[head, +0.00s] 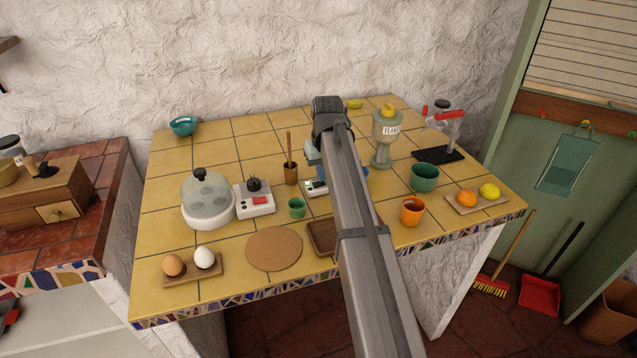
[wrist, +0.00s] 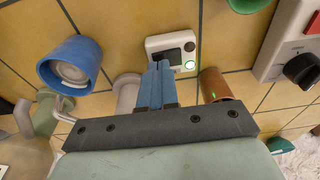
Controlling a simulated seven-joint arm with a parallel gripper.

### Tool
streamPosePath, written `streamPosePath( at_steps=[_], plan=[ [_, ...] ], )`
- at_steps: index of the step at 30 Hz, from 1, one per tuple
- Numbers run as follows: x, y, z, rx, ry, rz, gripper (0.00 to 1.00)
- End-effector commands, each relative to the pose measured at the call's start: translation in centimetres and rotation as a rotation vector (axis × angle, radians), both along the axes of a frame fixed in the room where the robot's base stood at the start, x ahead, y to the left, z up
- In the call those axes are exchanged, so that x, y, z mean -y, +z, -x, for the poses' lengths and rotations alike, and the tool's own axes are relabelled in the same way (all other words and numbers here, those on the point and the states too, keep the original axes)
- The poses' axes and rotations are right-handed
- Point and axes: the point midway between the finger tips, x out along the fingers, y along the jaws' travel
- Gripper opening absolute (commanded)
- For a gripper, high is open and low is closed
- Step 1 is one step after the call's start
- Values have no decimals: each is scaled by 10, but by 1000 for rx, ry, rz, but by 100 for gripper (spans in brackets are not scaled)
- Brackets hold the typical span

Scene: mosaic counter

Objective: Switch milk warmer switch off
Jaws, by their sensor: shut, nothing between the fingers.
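A small white switch box (wrist: 172,45) with a dark inset and a lit green spot lies on the yellow tiles in the wrist view. In the head view this box (head: 315,187) shows just left of my arm, partly hidden by it. My gripper (wrist: 160,66) is shut and empty. Its blue fingertips overlap the lower edge of the box in the wrist view; I cannot tell whether they touch it. A blue cup (wrist: 72,62) with a pale inside stands left of the box in the wrist view. Which part is the warmer's body is unclear.
A brown cup (wrist: 215,86) stands close to the fingers. A white box with a black knob (head: 254,198) and a green cup (head: 297,207) stand nearby. A wooden tray (head: 321,236) is partly behind my arm. A cork mat (head: 274,249) lies in front.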

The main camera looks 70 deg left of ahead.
Motion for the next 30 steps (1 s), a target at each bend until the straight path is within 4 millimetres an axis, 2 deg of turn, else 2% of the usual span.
streamPosePath(
  at_steps=[18,30],
  plan=[
    [0,-6,0,0,0,0,0],
    [-1,15,0,0,0,-1,0]
  ],
)
